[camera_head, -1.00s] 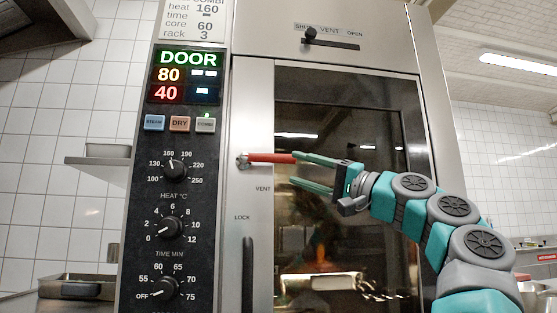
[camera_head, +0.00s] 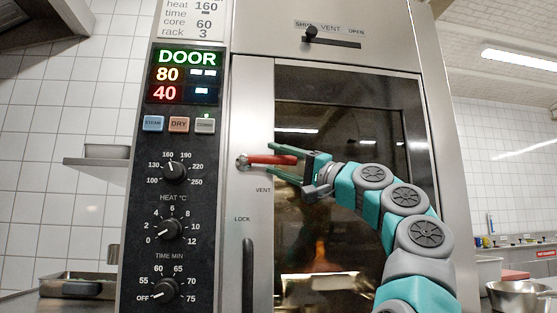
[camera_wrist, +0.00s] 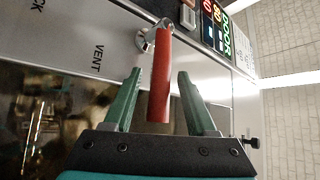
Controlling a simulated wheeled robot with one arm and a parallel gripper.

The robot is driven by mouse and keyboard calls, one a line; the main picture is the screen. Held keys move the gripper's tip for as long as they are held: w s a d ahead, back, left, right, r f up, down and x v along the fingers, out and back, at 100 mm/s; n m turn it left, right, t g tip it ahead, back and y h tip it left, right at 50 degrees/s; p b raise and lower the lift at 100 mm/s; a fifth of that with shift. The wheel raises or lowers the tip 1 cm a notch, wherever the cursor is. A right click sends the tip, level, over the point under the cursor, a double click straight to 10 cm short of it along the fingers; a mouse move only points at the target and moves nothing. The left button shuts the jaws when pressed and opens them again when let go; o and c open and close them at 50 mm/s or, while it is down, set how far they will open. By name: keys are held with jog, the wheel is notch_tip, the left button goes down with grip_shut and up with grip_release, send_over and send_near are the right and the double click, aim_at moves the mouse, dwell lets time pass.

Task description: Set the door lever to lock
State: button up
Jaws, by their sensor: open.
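The red door lever (camera_head: 270,160) points right, nearly level, from its round metal pivot (camera_head: 243,162) on the steel door strip. The printed word VENT (camera_head: 263,190) is just below it and LOCK (camera_head: 242,219) is lower down. My gripper (camera_head: 272,160) is open around the lever, with one teal finger above it and one below. In the wrist view the lever (camera_wrist: 161,80) lies between the fingers, with a gap on each side, and its free end reaches close to my gripper's palm.
The control panel (camera_head: 137,230) with dials is left of the lever. A dark vertical door handle (camera_head: 248,275) is below LOCK. The glass door (camera_head: 345,110) is behind my arm. The display (camera_head: 187,75) reads DOOR, 80 and 40.

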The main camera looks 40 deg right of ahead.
grip_shut()
dwell(0.3)
dwell(1.1)
